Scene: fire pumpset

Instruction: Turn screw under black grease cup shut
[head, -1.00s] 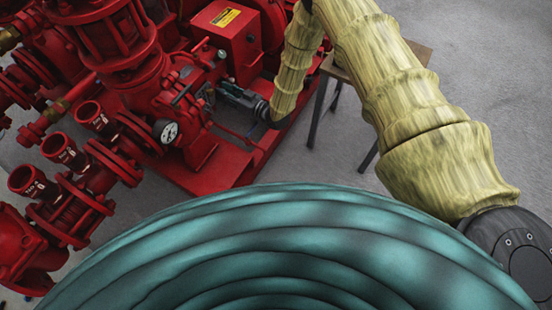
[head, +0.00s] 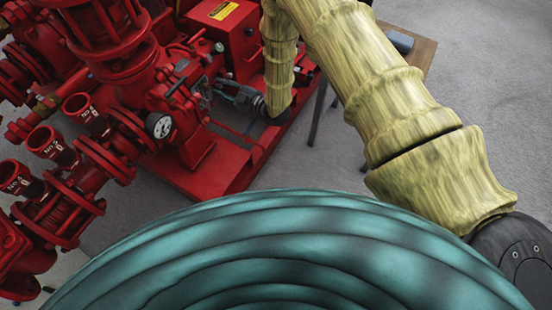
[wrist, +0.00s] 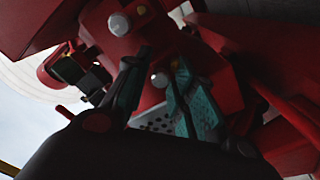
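My gripper (head: 208,88) reaches in from the right, beside the red pump housing in the head view. A dark cylindrical part (wrist: 68,70), possibly the black grease cup, sits left of the fingers. A small dark-capped fitting (head: 219,47) stands above the gripper in the head view. I cannot make out the screw under the cup.
Red pump pipework with a pressure gauge (head: 158,125) lies left of my gripper. A red box with a yellow label (head: 223,10) rises behind it. A wooden table (head: 424,55) bearing a small grey object (head: 400,42) is at right. Grey floor (head: 490,90) is clear beyond.

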